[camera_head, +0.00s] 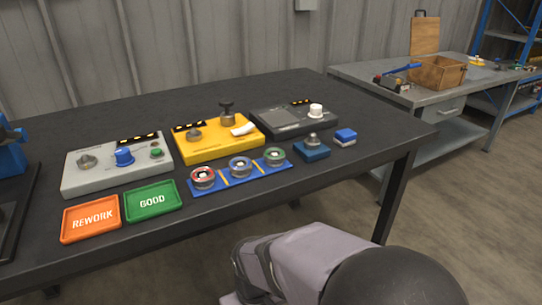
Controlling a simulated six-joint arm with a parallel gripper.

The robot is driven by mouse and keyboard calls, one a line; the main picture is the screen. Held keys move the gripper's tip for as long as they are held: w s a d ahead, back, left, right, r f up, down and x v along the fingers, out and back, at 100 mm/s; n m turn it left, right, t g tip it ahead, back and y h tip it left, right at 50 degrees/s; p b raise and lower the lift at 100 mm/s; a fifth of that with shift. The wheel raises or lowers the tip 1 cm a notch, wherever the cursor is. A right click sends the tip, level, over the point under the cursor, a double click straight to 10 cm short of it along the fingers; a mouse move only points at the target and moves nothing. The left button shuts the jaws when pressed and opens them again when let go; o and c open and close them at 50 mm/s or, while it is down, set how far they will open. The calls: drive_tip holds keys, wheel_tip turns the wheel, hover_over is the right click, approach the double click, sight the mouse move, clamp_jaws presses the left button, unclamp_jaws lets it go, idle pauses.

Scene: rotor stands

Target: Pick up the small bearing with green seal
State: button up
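The bearing with a green seal (271,159) sits in the right-hand place of a blue tray (223,187) near the front of the black table. A bearing with a blue seal (240,166) sits in the middle place, and a bearing with a red seal (203,177) in the left-hand place. The green one looks slightly smaller than the red one. My gripper is not visible; only grey and black parts of my arm show at the bottom. Nothing hides the three bearings.
Behind the tray stand a grey box (105,181), a yellow box (208,156) and a dark box (290,130) with knobs. An orange REWORK tray (72,237) and green GOOD tray (136,214) lie left. Small blue blocks (312,154) stand right, near the table's edge.

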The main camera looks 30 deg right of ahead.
idle(0.4)
drive_tip(key=o, duration=0.8)
